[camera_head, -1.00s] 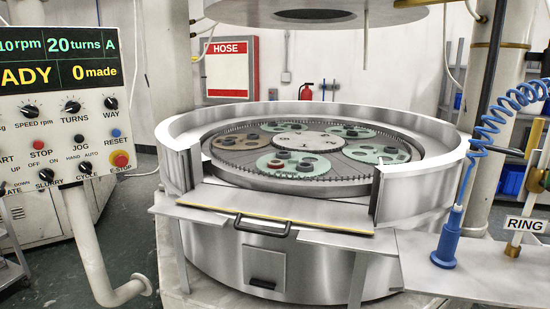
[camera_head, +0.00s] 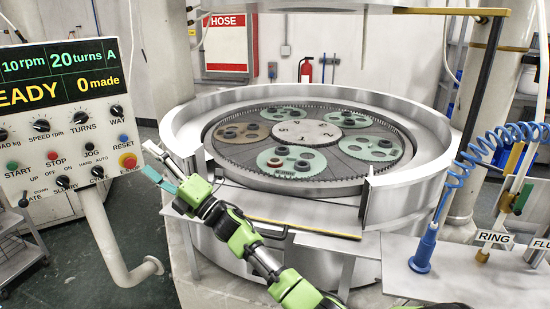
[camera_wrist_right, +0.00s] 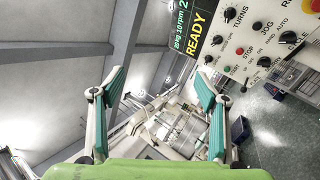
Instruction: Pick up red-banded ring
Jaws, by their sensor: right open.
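A small ring with a reddish band (camera_head: 303,166) sits on the front green carrier (camera_head: 279,165) of the round lapping plate, in the head view; its details are too small to be sure. My right gripper (camera_head: 157,167) is open and empty, left of the plate and in front of the control panel. Its teal fingers are spread wide in the right wrist view (camera_wrist_right: 160,92), with nothing between them. The ring does not show in the wrist view. My left gripper is out of view.
A raised metal wall (camera_head: 412,190) surrounds the plate, with a gap at the front above a metal shelf (camera_head: 290,222). The control panel (camera_head: 70,120) stands close to my right gripper. A blue coiled hose with nozzle (camera_head: 424,250) stands on the right ledge.

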